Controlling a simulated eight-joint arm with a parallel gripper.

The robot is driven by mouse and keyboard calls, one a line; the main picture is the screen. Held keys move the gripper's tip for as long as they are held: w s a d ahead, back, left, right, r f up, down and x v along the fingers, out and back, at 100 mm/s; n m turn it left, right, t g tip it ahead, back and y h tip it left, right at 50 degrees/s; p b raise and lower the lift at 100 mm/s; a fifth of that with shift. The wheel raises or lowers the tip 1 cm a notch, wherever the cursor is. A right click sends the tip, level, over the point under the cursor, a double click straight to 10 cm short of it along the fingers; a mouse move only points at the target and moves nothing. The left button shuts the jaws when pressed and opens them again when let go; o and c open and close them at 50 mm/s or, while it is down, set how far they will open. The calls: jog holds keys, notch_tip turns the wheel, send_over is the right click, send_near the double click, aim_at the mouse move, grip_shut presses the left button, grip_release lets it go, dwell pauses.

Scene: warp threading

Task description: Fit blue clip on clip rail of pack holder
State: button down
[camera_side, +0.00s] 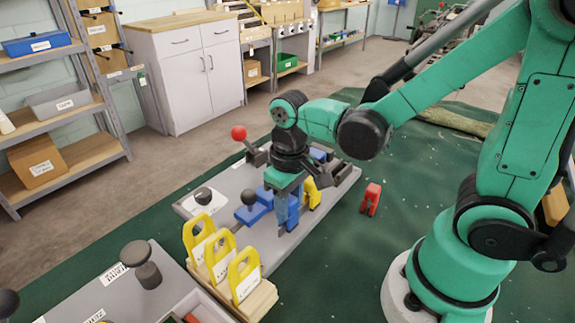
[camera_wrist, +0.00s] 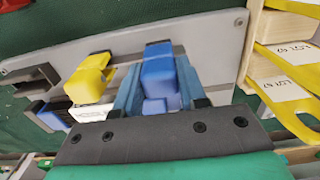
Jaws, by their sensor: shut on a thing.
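The blue clip (camera_wrist: 160,72) sits between the two blue fingers of my gripper (camera_wrist: 159,84) in the wrist view. My gripper is shut on it. In the side view my gripper (camera_side: 288,212) points down at the grey base plate (camera_side: 250,180), low beside a yellow clip (camera_side: 314,194), and its fingers mostly hide the blue clip. The yellow clip (camera_wrist: 89,80) stands upright left of the blue clip in the wrist view. The clip rail under the clips is mostly hidden, and I cannot tell whether the blue clip touches it.
A red clip (camera_side: 371,197) stands on the green mat to the right. Yellow-handled packs (camera_side: 243,276) stand in a wooden holder at the front. A blue clamp with a dark knob (camera_side: 249,197) and a red-ball lever (camera_side: 239,133) rise from the plate close to my gripper.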

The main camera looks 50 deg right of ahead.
jog(key=shift+f, duration=0.3)
dwell(0.5)
jog(key=shift+c, duration=0.5)
grip_release()
jog(key=shift+r, duration=0.15)
jog(key=shift+r, duration=3.4)
jog(key=t, duration=0.2)
jog(key=d+t, duration=0.1)
jog(key=shift+w+r, duration=0.1)
jog(key=shift+r, duration=0.15)
jog(key=t, duration=0.2)
jog(key=d+r+t, duration=0.1)
jog(key=t, duration=0.1)
jog(key=shift+w+d, duration=0.1)
jog(key=shift+w, duration=0.3)
